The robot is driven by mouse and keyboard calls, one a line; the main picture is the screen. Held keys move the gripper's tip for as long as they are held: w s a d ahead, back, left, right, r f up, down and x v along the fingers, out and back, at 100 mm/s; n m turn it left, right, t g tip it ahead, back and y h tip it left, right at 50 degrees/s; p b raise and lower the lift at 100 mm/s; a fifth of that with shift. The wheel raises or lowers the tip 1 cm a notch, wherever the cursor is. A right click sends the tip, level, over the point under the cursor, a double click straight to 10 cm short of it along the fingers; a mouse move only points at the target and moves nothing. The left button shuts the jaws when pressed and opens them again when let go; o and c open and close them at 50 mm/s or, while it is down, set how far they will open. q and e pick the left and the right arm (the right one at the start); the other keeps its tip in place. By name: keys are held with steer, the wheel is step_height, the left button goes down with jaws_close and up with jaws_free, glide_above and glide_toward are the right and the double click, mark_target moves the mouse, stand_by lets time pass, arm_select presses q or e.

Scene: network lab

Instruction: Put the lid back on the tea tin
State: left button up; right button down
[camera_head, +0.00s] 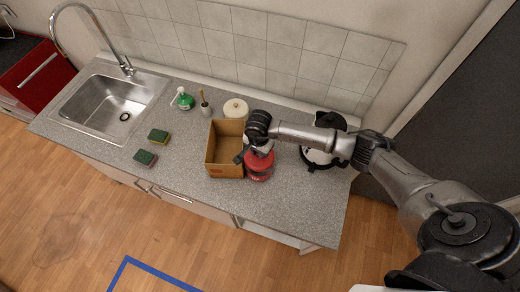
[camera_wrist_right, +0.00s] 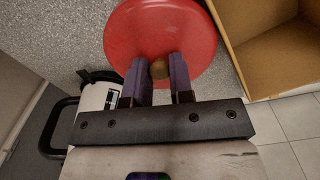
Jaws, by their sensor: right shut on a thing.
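The red tea tin (camera_head: 259,170) stands on the grey counter beside the open cardboard box, directly under my right gripper (camera_head: 262,147). In the right wrist view the round red lid (camera_wrist_right: 190,32) fills the top middle. My right gripper (camera_wrist_right: 160,85) is shut on the lid's small brown knob (camera_wrist_right: 158,69), one finger on each side. The lid hides the tin in that view. I cannot tell whether the lid touches the tin's rim. My left gripper is not in view.
The open cardboard box (camera_head: 225,170) stands close left of the tin. A white kettle with black parts (camera_head: 318,156) is to the right. A cream round canister (camera_head: 235,108), a brush (camera_head: 205,104), a green spray bottle (camera_head: 185,101), two sponges (camera_head: 145,157) and the sink (camera_head: 105,105) are further left.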

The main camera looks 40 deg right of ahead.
steer(key=shift+f+b, duration=0.8)
steer(key=shift+f, duration=0.7)
steer(key=shift+f+b, duration=1.35)
steer(key=shift+f, duration=0.2)
steer(key=shift+b, duration=0.4)
steer(key=shift+f+b, duration=0.1)
steer(key=shift+b, duration=0.2)
stand_by(0.5)
